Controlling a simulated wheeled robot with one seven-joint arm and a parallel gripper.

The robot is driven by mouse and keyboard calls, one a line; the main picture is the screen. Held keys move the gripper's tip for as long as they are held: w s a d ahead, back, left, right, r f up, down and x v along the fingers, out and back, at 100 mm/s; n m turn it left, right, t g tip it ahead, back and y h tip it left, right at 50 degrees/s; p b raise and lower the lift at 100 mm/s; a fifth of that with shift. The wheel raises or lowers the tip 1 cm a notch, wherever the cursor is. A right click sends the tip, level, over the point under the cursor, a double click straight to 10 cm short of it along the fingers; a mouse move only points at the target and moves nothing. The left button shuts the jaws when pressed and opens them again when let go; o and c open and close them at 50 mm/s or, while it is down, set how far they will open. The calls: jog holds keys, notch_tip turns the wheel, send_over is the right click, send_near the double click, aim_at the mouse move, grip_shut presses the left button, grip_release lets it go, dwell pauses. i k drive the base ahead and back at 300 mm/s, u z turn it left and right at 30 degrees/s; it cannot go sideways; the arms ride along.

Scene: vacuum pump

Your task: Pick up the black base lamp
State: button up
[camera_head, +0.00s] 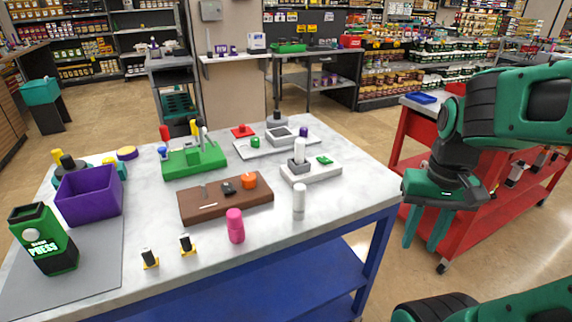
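My gripper (421,244) hangs at the right, beyond the table's right edge. Its two green fingers point down, apart, with nothing between them. No lamp with a black base can be made out for certain. A white cylinder (300,148) on a dark grey base (299,168) stands upright on a light board (322,174), right of the table's middle. A small dark piece with a dark base (277,121) stands at the table's far edge. My gripper is well to the right of both and touches neither.
A pink bottle (235,226) and a white cylinder (299,202) stand near the front. A red cart (407,130) stands behind my arm.

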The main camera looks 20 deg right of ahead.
aim_at(299, 143)
jog(key=u, duration=1.6)
jog(key=k, duration=1.35)
jog(key=z, duration=2)
jog(key=i, duration=1)
